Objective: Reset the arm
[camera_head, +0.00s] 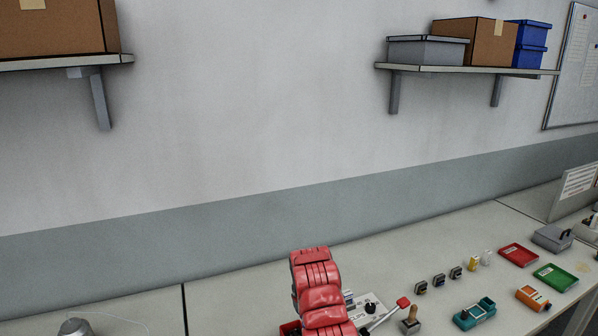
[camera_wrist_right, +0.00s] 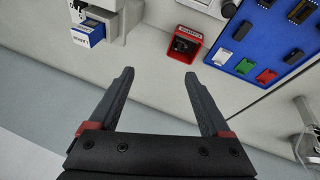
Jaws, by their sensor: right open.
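In the right wrist view my right gripper (camera_wrist_right: 159,73) is open, with its two dark fingers spread wide and nothing between them. A pale surface shows behind the fingers. A small red bin (camera_wrist_right: 185,44) with dark contents appears just beyond the right fingertip, apart from it. In the head view a red segmented shape (camera_head: 317,290) rises from the bottom edge and looks like part of an arm. Its end is cut off or hidden, so no gripper shows there. My left gripper is not in view.
The head view shows a bench (camera_head: 245,290) with red (camera_head: 518,255) and green (camera_head: 556,277) trays and several small parts at right. Its left stretch is mostly clear. The wrist view shows a blue board (camera_wrist_right: 262,40) of parts and a blue box (camera_wrist_right: 88,33).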

